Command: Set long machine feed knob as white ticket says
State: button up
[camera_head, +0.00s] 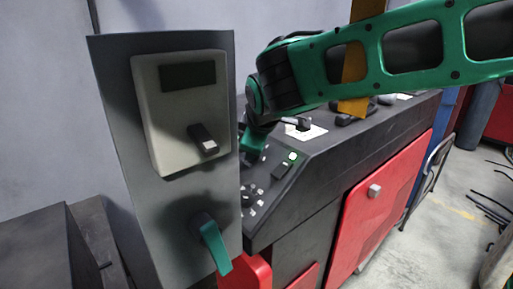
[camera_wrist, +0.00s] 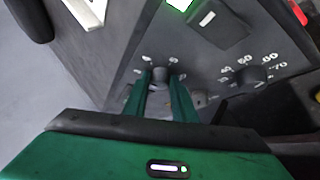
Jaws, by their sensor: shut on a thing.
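The feed knob (camera_wrist: 161,74) is a small black dial on the long machine's dark panel, with pale scale marks around it that are too small to read. My gripper (camera_wrist: 162,88) has its two green fingers on either side of this knob and is shut on it. In the head view my gripper (camera_head: 252,150) reaches down to the panel, its tips partly hidden behind the grey post. The long machine (camera_head: 330,165) has a dark sloped top and red doors. A white piece (camera_wrist: 87,10) at the upper left of the wrist view may be the ticket; no writing is readable.
A second black knob (camera_wrist: 250,75) with a numbered scale is close to the right. A lit green lamp (camera_head: 292,156) is on the panel. A grey post (camera_head: 120,120) with a beige box (camera_head: 160,120) and a teal handle (camera_head: 214,245) stands in front.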

jog(key=shift+w+a+r, duration=0.1)
jog(key=shift+r, duration=0.15)
dwell(0.3)
jog(key=o, duration=1)
jog(key=shift+f, duration=0.15)
jog(key=v, duration=1)
jog(key=shift+s+r, duration=0.2)
jog(key=shift+s, duration=0.1)
